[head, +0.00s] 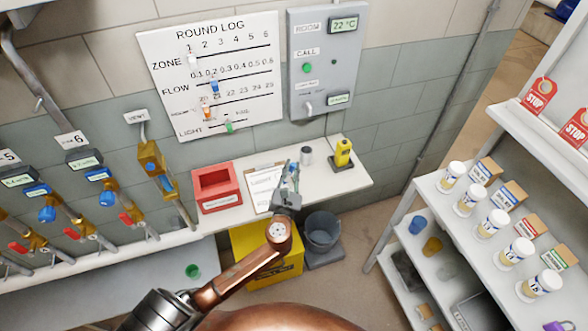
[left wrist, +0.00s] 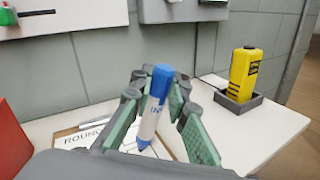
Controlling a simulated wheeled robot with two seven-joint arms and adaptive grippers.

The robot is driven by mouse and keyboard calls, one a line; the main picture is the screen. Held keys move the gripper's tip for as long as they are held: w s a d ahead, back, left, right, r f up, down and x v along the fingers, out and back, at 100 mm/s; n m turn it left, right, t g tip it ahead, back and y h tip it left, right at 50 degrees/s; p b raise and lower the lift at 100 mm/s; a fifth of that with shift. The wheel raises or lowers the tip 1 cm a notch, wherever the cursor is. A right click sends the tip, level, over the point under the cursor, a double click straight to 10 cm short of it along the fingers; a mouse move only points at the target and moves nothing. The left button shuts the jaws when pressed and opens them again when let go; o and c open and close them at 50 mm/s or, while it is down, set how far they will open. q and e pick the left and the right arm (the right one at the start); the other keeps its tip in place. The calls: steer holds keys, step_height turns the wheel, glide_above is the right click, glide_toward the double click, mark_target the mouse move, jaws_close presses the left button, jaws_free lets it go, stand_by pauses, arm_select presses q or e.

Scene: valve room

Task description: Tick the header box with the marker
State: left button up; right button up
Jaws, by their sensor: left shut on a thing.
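My left gripper (head: 290,184) is over the white shelf, shut on the marker. In the left wrist view the marker (left wrist: 152,110) is white with a blue upper end and a dark lower end, tilted slightly between the green-padded fingers of my left gripper (left wrist: 158,112). A clipboard with a white sheet (head: 262,184) lies on the shelf just left of the gripper. In the left wrist view the sheet (left wrist: 92,135) shows part of a printed heading, "ROUN". The header box cannot be made out, and the gripper hides part of the sheet. My right gripper is not in view.
A red box (head: 216,187) stands left of the clipboard. A yellow device (head: 343,153) in a dark holder and a grey cup (head: 306,155) stand to the right. The round log board (head: 212,75) hangs on the wall behind. A grey bucket (head: 322,232) is below the shelf.

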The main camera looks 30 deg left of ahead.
arm_select(q)
steer(key=shift+f+b, duration=0.3)
steer(key=shift+f, duration=0.25)
stand_by(0.4)
steer(key=shift+d+p, duration=0.3)
steer(key=shift+d, duration=0.3)
steer(key=shift+a+f, duration=0.1)
steer(key=shift+a, duration=0.2)
steer(key=shift+a+p, duration=0.3)
steer(key=shift+a, duration=0.65)
steer(key=shift+d, duration=0.25)
steer(key=shift+w+d+p, duration=0.15)
steer(key=shift+d+p, duration=0.15)
steer(key=shift+d, duration=0.25)
steer(key=shift+s, duration=0.25)
steer(key=shift+s+a+p, duration=0.15)
steer(key=shift+s+p, duration=0.1)
steer(key=shift+p, duration=0.1)
